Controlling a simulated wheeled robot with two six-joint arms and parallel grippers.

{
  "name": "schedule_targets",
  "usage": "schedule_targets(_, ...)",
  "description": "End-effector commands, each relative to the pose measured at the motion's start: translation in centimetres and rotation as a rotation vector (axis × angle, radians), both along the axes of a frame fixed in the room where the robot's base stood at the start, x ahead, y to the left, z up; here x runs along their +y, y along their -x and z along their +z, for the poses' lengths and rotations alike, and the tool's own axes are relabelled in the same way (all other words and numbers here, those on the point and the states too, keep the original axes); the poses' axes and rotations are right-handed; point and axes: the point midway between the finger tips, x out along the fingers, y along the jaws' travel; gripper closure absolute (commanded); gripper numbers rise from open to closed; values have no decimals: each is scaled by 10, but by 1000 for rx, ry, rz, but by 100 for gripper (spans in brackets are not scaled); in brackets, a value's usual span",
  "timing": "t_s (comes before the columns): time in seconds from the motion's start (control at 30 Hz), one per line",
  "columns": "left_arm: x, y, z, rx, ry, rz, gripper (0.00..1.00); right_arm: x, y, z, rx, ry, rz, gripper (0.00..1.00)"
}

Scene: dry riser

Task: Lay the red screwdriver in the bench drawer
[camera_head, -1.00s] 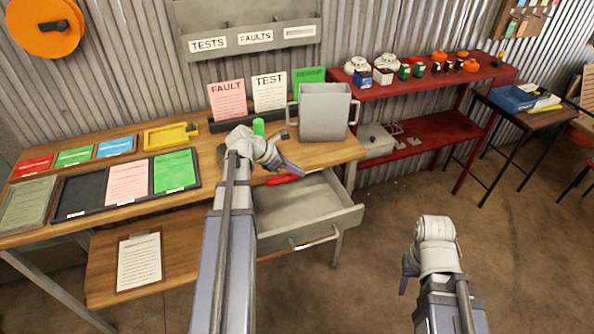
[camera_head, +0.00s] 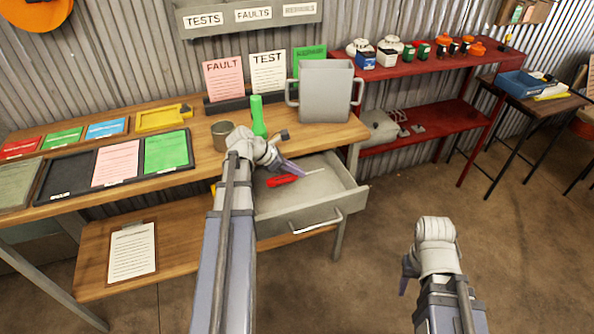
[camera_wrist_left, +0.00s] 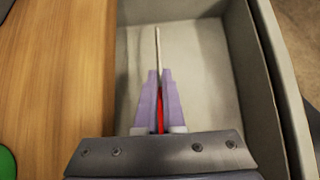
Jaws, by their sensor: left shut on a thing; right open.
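The red screwdriver (camera_head: 283,181) shows in the head view over the open bench drawer (camera_head: 350,198), its thin shaft pointing right. My left gripper (camera_head: 296,170) is shut on its handle. In the left wrist view the jaws (camera_wrist_left: 158,95) pinch the red handle (camera_wrist_left: 160,118), and the pale shaft points away over the grey drawer floor (camera_wrist_left: 205,75). I cannot tell how high it is above the floor. My right gripper (camera_head: 405,284) is open and empty, off to the right over the floor, well apart from the drawer.
The wooden bench top (camera_head: 335,136) lies beside and above the drawer. A green torch-like item (camera_head: 258,115), a metal cup (camera_head: 222,134) and a grey bin (camera_head: 326,92) stand on it. A red shelf (camera_head: 430,125) is at the right. The floor right of the drawer is clear.

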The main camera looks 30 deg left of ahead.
Motion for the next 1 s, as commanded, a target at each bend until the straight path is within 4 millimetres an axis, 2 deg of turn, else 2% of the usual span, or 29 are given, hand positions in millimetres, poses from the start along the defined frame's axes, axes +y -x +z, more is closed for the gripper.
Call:
schedule_targets(0.03,0,0,-10,0,0,0,100,0,0,-10,0,0,0,50)
schedule_targets(0.3,0,0,-32,0,0,0,100,0,0,-32,0,0,0,50)
schedule_targets(0.7,0,0,-35,0,0,0,100,0,0,-35,0,0,0,50)
schedule_targets(0.73,0,0,-35,0,0,0,93,0,0,-35,0,0,0,50)
schedule_targets(1.0,0,0,-35,0,0,0,62,0,0,-35,0,0,0,50)
